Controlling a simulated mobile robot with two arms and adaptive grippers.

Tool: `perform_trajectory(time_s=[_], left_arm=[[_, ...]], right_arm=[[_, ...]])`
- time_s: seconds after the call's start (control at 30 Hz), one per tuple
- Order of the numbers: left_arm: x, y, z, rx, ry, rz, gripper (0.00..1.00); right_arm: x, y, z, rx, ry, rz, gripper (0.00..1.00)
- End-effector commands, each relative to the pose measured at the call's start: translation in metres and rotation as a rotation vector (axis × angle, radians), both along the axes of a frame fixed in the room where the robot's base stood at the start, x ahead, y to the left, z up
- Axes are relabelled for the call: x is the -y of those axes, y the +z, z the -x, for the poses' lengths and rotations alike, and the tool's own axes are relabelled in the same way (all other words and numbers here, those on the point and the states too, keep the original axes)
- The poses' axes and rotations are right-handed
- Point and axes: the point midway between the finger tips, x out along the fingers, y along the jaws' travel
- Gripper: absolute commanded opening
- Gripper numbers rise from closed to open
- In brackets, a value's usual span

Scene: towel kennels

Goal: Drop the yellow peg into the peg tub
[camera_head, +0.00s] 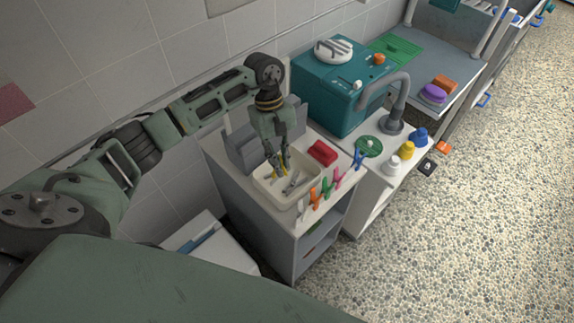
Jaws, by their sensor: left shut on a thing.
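The peg tub (258,182) is a cream, open-topped box on the grey cabinet top, with a few small grey and dark pieces inside. My left gripper (279,161) points down over the tub and is shut on the yellow peg (285,165), small and partly hidden by the fingers. The peg is at the tub's opening; I cannot tell whether it touches anything inside. My right gripper is not in view.
A teal machine (325,92) and a grey tap (405,95) stand farther back. Speckled floor lies open at right.

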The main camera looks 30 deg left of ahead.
Motion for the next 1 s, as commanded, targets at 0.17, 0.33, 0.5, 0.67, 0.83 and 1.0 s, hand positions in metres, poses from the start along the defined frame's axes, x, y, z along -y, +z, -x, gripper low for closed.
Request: perform_trajectory(time_s=[0.17, 0.33, 0.5, 0.67, 0.83, 1.0], left_arm=[[-0.005, -0.003, -0.008, -0.001, 0.064, 0.001, 0.00], [-0.006, -0.016, -0.008, -0.002, 0.073, 0.001, 0.00], [-0.006, -0.037, -0.008, -0.002, 0.072, 0.001, 0.00], [-0.006, -0.052, -0.008, -0.001, 0.071, 0.001, 0.00], [-0.006, -0.062, -0.008, 0.000, 0.070, 0.000, 0.00], [-0.006, -0.063, -0.008, 0.000, 0.070, 0.000, 0.00]], right_arm=[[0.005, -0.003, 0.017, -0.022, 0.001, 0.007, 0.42], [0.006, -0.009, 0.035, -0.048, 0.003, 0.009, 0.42], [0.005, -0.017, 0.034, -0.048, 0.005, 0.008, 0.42], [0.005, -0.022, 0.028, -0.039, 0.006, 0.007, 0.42], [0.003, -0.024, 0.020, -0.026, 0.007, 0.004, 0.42], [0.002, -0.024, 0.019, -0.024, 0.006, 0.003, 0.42]])
